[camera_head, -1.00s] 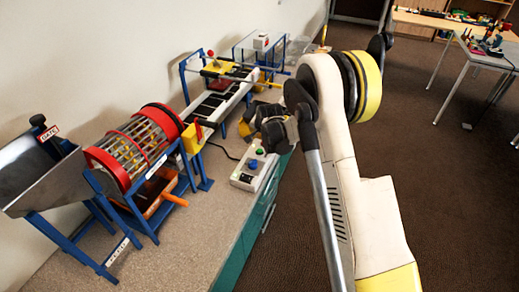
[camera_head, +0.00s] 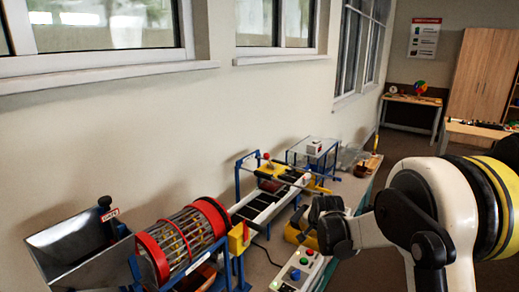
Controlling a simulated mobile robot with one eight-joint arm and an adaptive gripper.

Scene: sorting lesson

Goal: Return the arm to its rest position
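My arm (camera_head: 450,205), white with black and yellow joints, comes in from the right edge. It reaches left over the bench toward the sorting equipment. My gripper (camera_head: 300,232) is at its far end, dark with yellow parts, just behind and above the control box (camera_head: 300,272). The dark wrist joints cover much of the gripper, so its fingers and any contact cannot be made out. No held object can be seen.
A metal hopper (camera_head: 85,255), a red-rimmed drum (camera_head: 180,240) and a blue-framed conveyor (camera_head: 270,205) line the wall side of the bench. A small blue-framed stand (camera_head: 312,152) is behind them. Windows (camera_head: 105,25) are above. A side table (camera_head: 412,100) and wooden cabinet (camera_head: 482,75) stand far back.

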